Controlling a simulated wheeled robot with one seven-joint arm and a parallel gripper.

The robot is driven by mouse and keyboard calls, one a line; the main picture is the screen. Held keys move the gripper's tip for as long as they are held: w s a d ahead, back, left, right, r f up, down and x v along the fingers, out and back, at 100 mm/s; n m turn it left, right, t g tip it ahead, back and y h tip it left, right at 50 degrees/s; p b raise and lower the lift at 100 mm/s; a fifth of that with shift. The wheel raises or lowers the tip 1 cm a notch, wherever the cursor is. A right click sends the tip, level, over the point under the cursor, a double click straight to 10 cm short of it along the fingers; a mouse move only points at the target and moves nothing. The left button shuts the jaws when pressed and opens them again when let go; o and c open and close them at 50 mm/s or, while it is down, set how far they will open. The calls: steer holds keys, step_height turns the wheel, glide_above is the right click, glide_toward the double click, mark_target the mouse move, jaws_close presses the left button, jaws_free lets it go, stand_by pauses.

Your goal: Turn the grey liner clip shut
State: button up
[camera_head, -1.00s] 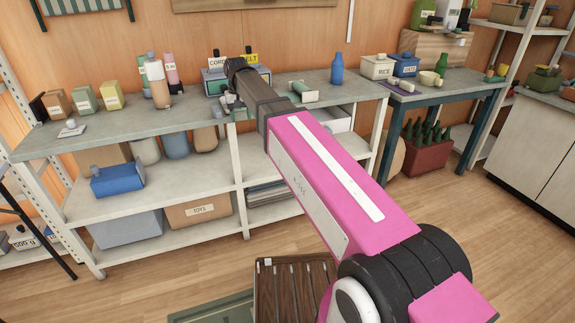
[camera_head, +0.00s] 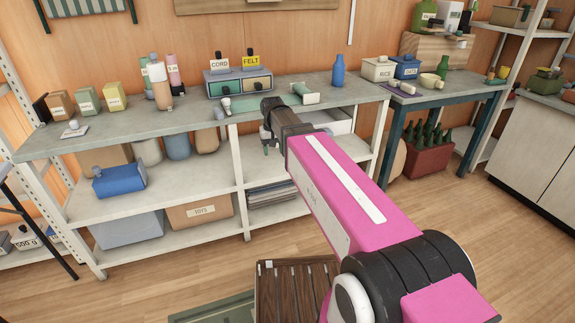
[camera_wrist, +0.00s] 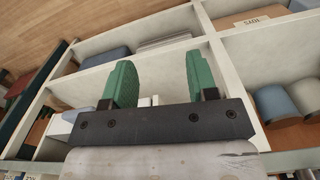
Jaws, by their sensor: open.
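I cannot surely pick out the grey liner clip. A small pale piece sits at the top left corner of the dark slatted wooden crate (camera_head: 295,290) on the floor, too small to make out. A small grey-ended piece (camera_head: 226,104) also sits at the bench's front edge. My gripper (camera_head: 267,146) is in front of that bench edge, right of the grey-ended piece and well above the crate. In the wrist view my gripper's green fingers (camera_wrist: 159,70) are apart with nothing between them, pointing toward the white shelf compartments.
The grey workbench (camera_head: 130,129) carries a drawer unit (camera_head: 238,83) labelled CORD and FELT, bottles and boxes. Lower shelves hold a blue container (camera_head: 118,180) and a TOYS box (camera_head: 200,211). A green-edged mat or lid (camera_head: 215,312) lies beside the crate.

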steer(key=s+d+f, duration=0.3)
steer(key=d+f, duration=0.2)
steer(key=shift+s+f, duration=0.1)
stand_by(0.3)
